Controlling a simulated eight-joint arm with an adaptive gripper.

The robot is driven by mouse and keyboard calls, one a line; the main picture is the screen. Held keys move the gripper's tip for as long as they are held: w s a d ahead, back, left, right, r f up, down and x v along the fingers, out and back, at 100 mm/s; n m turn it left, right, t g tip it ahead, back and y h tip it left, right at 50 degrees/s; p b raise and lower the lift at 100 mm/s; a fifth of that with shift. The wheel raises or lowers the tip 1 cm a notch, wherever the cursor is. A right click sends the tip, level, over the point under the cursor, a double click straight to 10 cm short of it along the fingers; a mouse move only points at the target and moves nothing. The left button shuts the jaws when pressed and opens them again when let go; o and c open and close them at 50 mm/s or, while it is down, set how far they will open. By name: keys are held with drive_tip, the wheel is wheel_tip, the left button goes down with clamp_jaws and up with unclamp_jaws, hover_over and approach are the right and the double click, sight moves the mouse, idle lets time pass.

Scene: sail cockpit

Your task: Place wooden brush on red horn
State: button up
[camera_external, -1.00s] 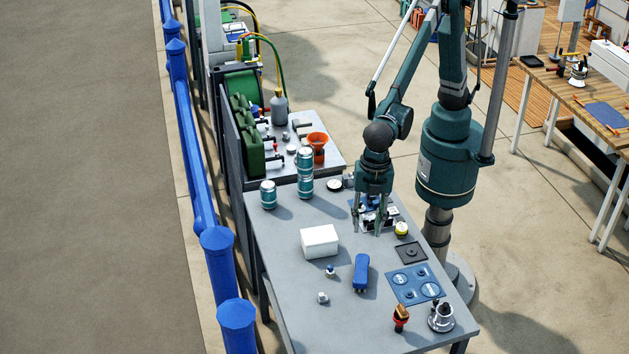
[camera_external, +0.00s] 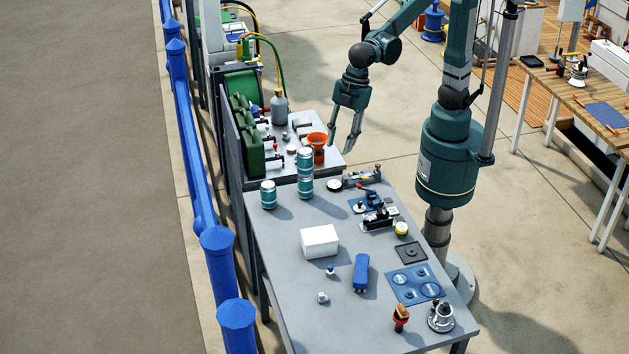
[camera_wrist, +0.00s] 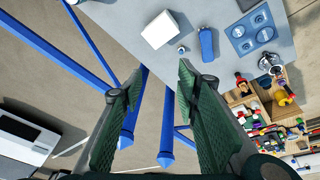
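A small red object with a tan-orange top (camera_external: 401,318), which looks like the red horn, stands upright near the table's front edge. It also appears near the table edge in the wrist view (camera_wrist: 241,82). I cannot tell whether the tan top is part of it or a separate piece. I cannot clearly make out the wooden brush; a small tan-ended dark item (camera_external: 375,173) lies at the table's far end, too small to identify. My gripper (camera_external: 342,142) is raised beyond the table's far end, near the orange funnel. Its fingers are apart in the wrist view (camera_wrist: 160,72), with nothing between them.
The grey table (camera_external: 285,285) holds a white box (camera_external: 319,241), a blue block-like item (camera_external: 361,272), a blue mat (camera_external: 415,284), a silver winch (camera_external: 441,317) and teal cans (camera_external: 305,174). An orange funnel (camera_external: 317,139) stands on the rear bench. The front-left tabletop is mostly clear.

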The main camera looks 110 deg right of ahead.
drive_tip(key=s+d+f+m+t, duration=0.1)
drive_tip(key=s+d+m, duration=0.2)
drive_tip(key=s+d, duration=0.4)
drive_tip(key=s+d+f+m+t+h, duration=0.1)
drive_tip(key=s+d, duration=0.6)
drive_tip(key=d, duration=0.8)
drive_tip(key=s+d+f+m+t, duration=0.2)
drive_tip(key=s+d+m, duration=0.3)
drive_tip(key=s+d, duration=0.3)
drive_tip(key=d+f, duration=0.1)
drive_tip(key=d, duration=0.2)
drive_tip(key=shift+d+h, duration=0.3)
drive_tip(key=shift+s+f, duration=0.1)
drive_tip(key=shift+f, duration=0.05)
wheel_tip(320, 180, down, 10)
drive_tip(key=b, duration=0.9)
drive_tip(key=shift+r+b, duration=0.25)
drive_tip(key=shift+b, duration=0.1)
